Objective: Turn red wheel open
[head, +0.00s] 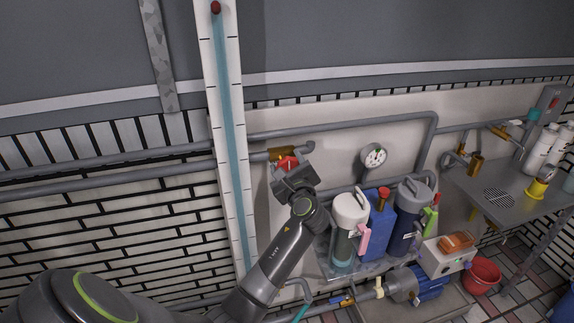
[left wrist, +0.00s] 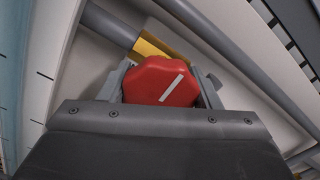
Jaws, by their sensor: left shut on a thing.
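The red wheel (head: 286,163) sits on a brass valve (head: 283,152) on the grey pipe at the wall. In the left wrist view the red wheel (left wrist: 161,82) fills the space between my jaws and shows a white line slanting up to the right. The brass-yellow valve body (left wrist: 152,49) shows behind it. My left gripper (head: 288,172) reaches up from below and is shut on the red wheel, with a finger on each side of it. The gripper hides the wheel's lower part in the head view. My right gripper is not in view.
A white gauge strip (head: 222,130) stands just left of the valve. A pressure gauge (head: 373,156), a white jug (head: 348,225) and a blue canister (head: 379,222) are to the right. A metal table (head: 515,195) stands at far right, a red bucket (head: 482,275) below.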

